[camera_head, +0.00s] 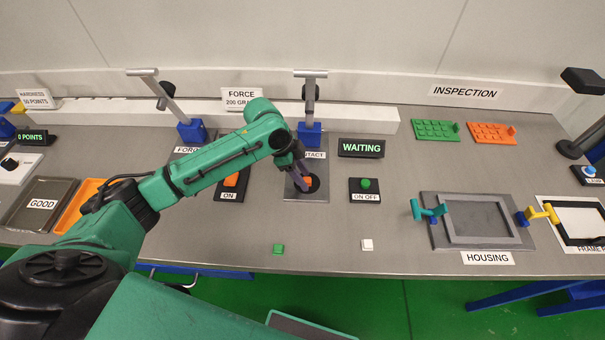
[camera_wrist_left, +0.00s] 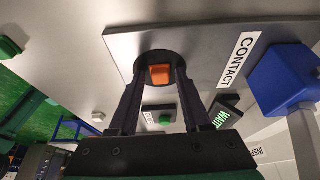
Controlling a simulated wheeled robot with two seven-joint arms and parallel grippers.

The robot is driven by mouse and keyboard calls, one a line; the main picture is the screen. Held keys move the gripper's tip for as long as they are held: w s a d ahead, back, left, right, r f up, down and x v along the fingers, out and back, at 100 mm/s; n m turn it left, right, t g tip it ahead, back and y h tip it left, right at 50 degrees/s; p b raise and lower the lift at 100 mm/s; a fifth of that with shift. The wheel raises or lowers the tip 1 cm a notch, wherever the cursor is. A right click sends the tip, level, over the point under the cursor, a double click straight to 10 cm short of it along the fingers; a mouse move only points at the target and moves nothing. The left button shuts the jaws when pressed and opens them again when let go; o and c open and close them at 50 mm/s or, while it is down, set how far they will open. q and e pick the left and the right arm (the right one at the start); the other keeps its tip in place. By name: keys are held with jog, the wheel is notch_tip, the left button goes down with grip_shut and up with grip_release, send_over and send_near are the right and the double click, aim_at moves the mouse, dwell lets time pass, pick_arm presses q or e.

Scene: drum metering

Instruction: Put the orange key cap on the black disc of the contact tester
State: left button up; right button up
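The orange key cap (camera_head: 308,182) rests on the black disc (camera_head: 315,188) of the contact tester. In the left wrist view the cap (camera_wrist_left: 160,75) sits near the middle of the disc (camera_wrist_left: 157,57). My left gripper (camera_head: 302,176) reaches down over the tester plate. The tester's blue post block (camera_head: 310,133) stands behind the plate, beside the CONTACT label (camera_wrist_left: 238,61). My right gripper is not in view.
The display (camera_head: 361,148) reads WAITING. A green button box (camera_head: 365,190) stands right of the tester, an orange switch (camera_head: 231,181) left. A green cap (camera_head: 278,249) and a white cap (camera_head: 367,244) lie in front. The housing frame (camera_head: 483,222) is further right.

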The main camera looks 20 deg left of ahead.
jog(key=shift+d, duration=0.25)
pick_arm(q)
jog(key=shift+r, duration=0.15)
jog(key=shift+a+r, duration=0.15)
jog(key=shift+r, duration=0.2)
jog(key=b+v, duration=0.1)
jog(key=v, duration=1)
jog(key=shift+r, duration=0.15)
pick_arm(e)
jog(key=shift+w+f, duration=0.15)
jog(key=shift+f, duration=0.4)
pick_arm(q)
jog(key=shift+s, duration=0.1)
